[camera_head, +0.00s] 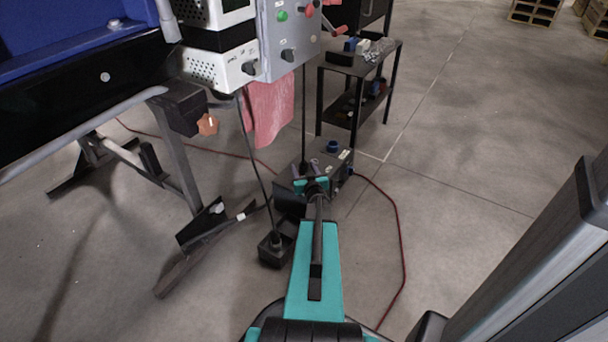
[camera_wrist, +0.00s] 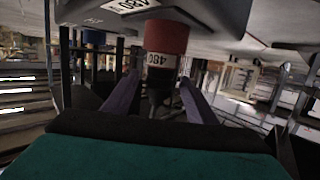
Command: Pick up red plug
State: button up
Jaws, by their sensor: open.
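The red plug (camera_wrist: 166,38) shows in the wrist view. It has a white label reading 480, upside down in this picture, and a narrower black end. It meets a grey housing, also labelled 480, at the top of the view. My gripper (camera_wrist: 160,92) is open, with its purple fingers on either side of the plug's black end. I cannot tell whether they touch it. In the head view my gripper (camera_head: 312,183) is at the grey box (camera_head: 332,164) on the floor, and the red plug is hidden there.
A blue connector (camera_head: 333,147) sits on the grey box. A black cable (camera_head: 303,110) hangs down close to my gripper. A black block (camera_head: 275,250) stands on the floor to the left. A dark red cable (camera_head: 396,215) lies to the right. A black cart (camera_head: 360,70) stands behind.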

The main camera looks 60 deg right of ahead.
jog(key=shift+b+x, duration=1.05)
jog(key=shift+x, duration=1.25)
jog(key=shift+r, duration=0.1)
jog(key=c, duration=1.2)
jog(key=shift+c, duration=0.2)
notch_tip(320, 180, up, 10)
jog(key=p, duration=0.6)
